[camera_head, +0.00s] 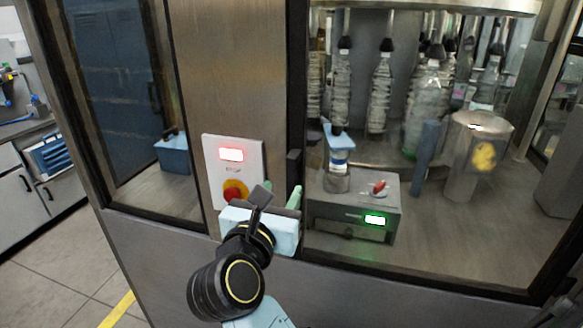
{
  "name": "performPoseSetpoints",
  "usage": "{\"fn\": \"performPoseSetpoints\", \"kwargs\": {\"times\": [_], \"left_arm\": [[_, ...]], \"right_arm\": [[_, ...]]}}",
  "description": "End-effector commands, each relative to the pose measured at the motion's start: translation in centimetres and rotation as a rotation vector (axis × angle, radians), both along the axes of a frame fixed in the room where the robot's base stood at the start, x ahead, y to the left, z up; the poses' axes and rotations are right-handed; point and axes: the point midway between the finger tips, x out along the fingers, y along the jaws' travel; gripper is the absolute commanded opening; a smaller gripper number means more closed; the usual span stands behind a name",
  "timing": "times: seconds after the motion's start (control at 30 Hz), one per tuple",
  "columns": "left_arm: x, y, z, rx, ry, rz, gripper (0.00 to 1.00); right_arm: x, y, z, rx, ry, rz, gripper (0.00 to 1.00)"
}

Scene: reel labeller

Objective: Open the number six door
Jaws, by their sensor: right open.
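The reel labeller is a metal cabinet with dark-framed glass doors. A wide glass door (470,235) fills the right side, and a narrower glass door (110,90) is at the left. I see no readable number six on either. A small dark handle-like piece (293,162) sits on the frame at the wide door's left edge. My right gripper (272,193) is open and empty in front of the metal post, just below and left of that piece. A gap to the cabinet cannot be judged. My left gripper is not in view.
A control panel (243,158) with a lit red display and a red knob on yellow is beside my right gripper. Behind the glass are hanging bottles (381,93), a grey box (355,203) with a green display, and a metal cylinder (478,145). Floor shows at lower left.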

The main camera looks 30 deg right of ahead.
Motion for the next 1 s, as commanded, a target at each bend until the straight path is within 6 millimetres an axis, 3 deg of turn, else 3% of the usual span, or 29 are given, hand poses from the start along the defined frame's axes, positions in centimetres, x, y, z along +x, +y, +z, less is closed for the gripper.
{"fn": "performPoseSetpoints", "kwargs": {"times": [0.2, 0.4, 0.8, 1.0], "left_arm": [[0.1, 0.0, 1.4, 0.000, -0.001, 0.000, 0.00], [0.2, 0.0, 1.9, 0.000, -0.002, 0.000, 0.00], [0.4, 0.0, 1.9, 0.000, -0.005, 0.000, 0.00], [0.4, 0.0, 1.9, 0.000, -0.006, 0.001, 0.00]], "right_arm": [[3.0, -3.5, 0.3, -0.006, 0.000, -0.001, 0.42], [4.6, -5.3, 0.1, -0.005, 0.000, 0.000, 0.42], [5.0, -5.8, -0.1, -0.002, 0.001, 0.001, 0.42], [5.0, -5.8, 0.0, -0.002, 0.001, 0.001, 0.16]]}}
